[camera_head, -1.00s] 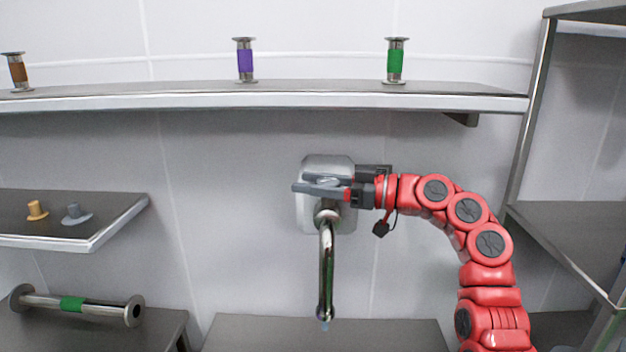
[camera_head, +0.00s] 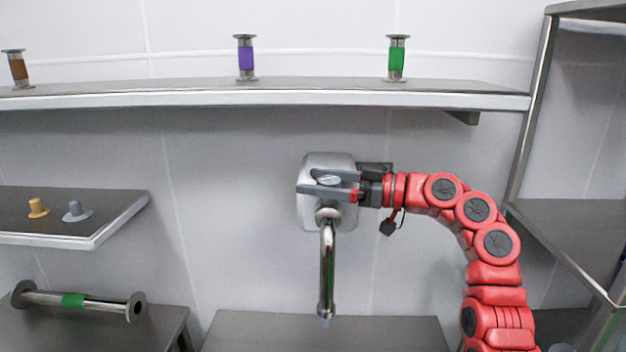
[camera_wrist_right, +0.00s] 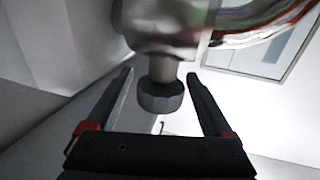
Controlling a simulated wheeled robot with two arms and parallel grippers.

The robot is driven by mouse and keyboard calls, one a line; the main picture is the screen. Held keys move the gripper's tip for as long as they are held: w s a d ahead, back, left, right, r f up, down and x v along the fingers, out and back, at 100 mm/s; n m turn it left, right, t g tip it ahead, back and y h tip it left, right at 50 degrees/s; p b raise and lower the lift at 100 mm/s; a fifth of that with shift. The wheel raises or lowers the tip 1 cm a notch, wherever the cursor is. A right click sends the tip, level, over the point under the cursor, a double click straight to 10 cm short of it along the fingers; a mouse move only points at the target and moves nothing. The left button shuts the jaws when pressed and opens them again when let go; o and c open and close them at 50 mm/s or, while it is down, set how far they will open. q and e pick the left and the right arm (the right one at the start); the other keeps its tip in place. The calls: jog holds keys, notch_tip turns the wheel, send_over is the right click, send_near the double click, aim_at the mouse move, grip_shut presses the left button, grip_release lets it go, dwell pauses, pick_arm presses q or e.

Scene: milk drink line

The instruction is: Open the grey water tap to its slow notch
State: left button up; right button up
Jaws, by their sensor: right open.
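The grey water tap has a pale wall plate (camera_head: 312,215) and a shiny spout (camera_head: 327,265) hanging down. A small bluish bit shows at the spout's mouth; I cannot tell if it is water. The tap's knob (camera_head: 330,180) sits between the fingers of my right gripper (camera_head: 307,181), which reaches in from the right. In the right wrist view the dark knob (camera_wrist_right: 160,97) stands between the two spread fingers of the right gripper (camera_wrist_right: 163,80), with a gap on each side. My left gripper is out of view.
A shelf (camera_head: 300,98) above holds brown (camera_head: 19,70), purple (camera_head: 246,57) and green-banded (camera_head: 396,60) metal pieces. A left shelf (camera_head: 120,215) carries small orange (camera_head: 38,208) and grey (camera_head: 76,210) knobs. A green-banded pipe (camera_head: 100,304) lies lower left. A rack (camera_head: 522,140) stands right.

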jog(key=p+v, duration=0.2)
jog(key=v, duration=1.4)
jog(key=shift+d, duration=0.15)
jog(key=shift+s+f, duration=0.1)
jog(key=shift+f, duration=0.05)
